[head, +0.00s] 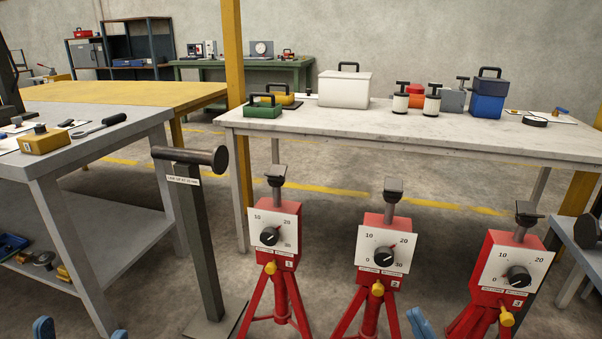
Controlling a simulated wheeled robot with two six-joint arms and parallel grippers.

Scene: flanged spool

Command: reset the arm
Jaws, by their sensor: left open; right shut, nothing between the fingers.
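My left gripper (81,330) shows only as two blue fingertips at the bottom left edge, set well apart, with nothing seen between them. My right gripper (420,324) shows as a blue tip at the bottom edge, between the second and third red stands; it is shut and empty. A dark post (197,240) with a horizontal flanged bar (190,157) on top stands to the right of my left gripper. The bar is bare. Two small white spools with dark handles, a left one (400,103) and a right one (432,105), stand on the pale table. Neither gripper touches anything visible.
Three red tripod stands with dials, the first (291,255), second (374,279) and third (492,310), fill the front right. A pale table (330,122) with several boxes stands behind. A grey bench (110,150) is at left. Open floor lies between bench and post.

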